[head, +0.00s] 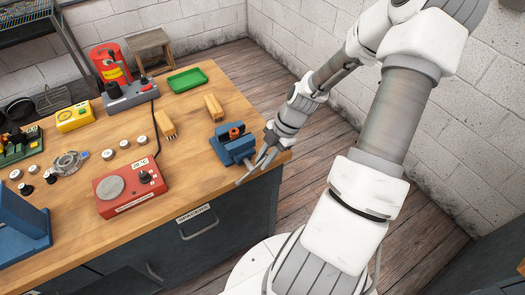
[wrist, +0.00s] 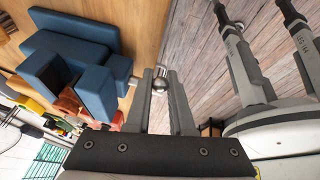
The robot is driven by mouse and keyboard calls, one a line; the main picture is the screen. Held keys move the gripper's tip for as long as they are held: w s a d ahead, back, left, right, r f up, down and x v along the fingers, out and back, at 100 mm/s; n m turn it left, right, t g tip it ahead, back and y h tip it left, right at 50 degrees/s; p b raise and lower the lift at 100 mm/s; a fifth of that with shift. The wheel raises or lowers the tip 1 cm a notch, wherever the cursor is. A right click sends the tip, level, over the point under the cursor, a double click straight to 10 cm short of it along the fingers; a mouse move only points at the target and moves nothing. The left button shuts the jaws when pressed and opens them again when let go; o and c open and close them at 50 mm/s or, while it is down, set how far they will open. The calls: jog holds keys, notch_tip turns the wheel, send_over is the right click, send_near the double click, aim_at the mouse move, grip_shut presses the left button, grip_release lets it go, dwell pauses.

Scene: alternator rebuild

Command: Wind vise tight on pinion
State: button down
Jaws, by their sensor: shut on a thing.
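The blue vise (head: 230,148) stands at the right front corner of the wooden bench. It also shows at the left of the wrist view (wrist: 75,35). An orange and dark part (head: 235,131), likely the pinion, sits between its jaws; whether the jaws touch it I cannot tell. Orange-brown also shows between the blue jaws in the wrist view (wrist: 69,101). My gripper (head: 262,160) is at the vise's right side, at the bench edge. The rest of the handle is mostly hidden.
A red hot plate (head: 131,188), two wooden-coloured brushes (head: 165,124), a green tray (head: 187,80), a grey control box (head: 130,95) and a yellow box (head: 74,117) are on the bench (head: 195,180). Open floor and a white block wall lie to the right.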

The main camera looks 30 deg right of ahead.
notch_tip(320, 180, down, 5)
jog(key=m+y+b, duration=0.1)
jog(key=y+b, duration=0.9)
jog(key=y, duration=0.2)
dwell(0.6)
jog(key=c, duration=0.9)
grip_release()
jog(key=shift+r, duration=0.1)
jog(key=shift+c, duration=0.2)
jog(key=s+d+r+b, duration=0.1)
jog(key=d+b, duration=0.1)
jog(key=d, duration=1.5)
jog(key=shift+s+d+r, duration=0.15)
jog(key=shift+s+r, duration=0.05)
